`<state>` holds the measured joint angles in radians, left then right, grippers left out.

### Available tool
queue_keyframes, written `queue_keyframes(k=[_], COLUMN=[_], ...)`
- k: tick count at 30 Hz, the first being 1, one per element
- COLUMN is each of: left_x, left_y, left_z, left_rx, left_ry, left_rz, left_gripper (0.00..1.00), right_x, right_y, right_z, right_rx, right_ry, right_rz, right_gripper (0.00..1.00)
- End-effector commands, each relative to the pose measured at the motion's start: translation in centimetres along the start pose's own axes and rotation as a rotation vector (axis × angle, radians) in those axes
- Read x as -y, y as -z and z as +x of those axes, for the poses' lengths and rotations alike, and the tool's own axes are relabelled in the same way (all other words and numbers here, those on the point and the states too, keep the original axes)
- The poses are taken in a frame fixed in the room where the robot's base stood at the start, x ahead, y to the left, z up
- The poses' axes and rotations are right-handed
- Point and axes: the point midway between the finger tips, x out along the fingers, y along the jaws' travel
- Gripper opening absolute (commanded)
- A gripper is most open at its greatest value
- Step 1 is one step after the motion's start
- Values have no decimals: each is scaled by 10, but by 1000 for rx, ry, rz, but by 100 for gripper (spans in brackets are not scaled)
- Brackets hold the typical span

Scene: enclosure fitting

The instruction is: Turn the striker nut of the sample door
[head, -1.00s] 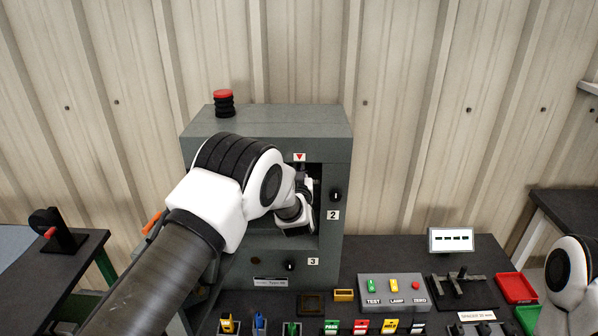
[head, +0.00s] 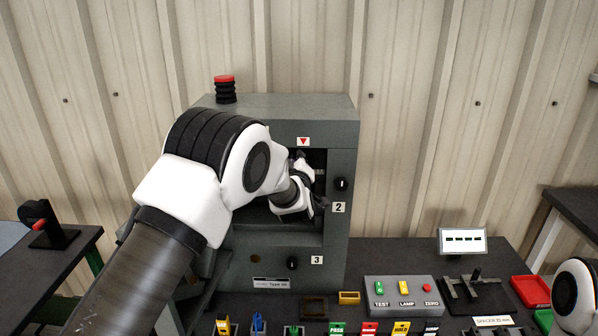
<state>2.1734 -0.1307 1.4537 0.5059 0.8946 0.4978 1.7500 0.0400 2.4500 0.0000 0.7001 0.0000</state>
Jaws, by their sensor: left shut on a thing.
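The grey enclosure (head: 300,105) stands on the bench with a dark opening in its front, under a red triangle mark. My left arm reaches across its front from the lower left. My left gripper (head: 318,203) is at the right side of the opening, small and partly hidden by my own wrist. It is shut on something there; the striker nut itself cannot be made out. A grey panel (head: 203,268) shows at the enclosure's left side, mostly behind my arm; I cannot tell if it is the sample door. My right arm shows at the lower right edge, its gripper out of frame.
Black knobs sit by label 2 (head: 339,207) and label 3 (head: 317,259). A red-topped black stack (head: 225,89) stands on the enclosure. A button box (head: 403,296), a small display (head: 462,241), a red tray (head: 530,291) and several coloured pieces occupy the bench.

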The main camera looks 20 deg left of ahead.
Motion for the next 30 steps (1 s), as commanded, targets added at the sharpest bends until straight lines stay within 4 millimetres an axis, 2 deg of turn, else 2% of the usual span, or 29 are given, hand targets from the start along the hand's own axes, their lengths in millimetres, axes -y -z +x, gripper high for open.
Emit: queue_keyframes(k=[1,30], left_x=[11,24], left_y=[-12,-20], left_z=[-2,-1], left_rx=[12,8], left_ry=[9,12], left_rz=[-37,-959], left_gripper=[0,0], right_x=[0,-1], right_y=[0,0], right_z=[15,160], right_rx=[0,0], right_ry=[0,0], right_rz=[0,0], right_gripper=[40,40])
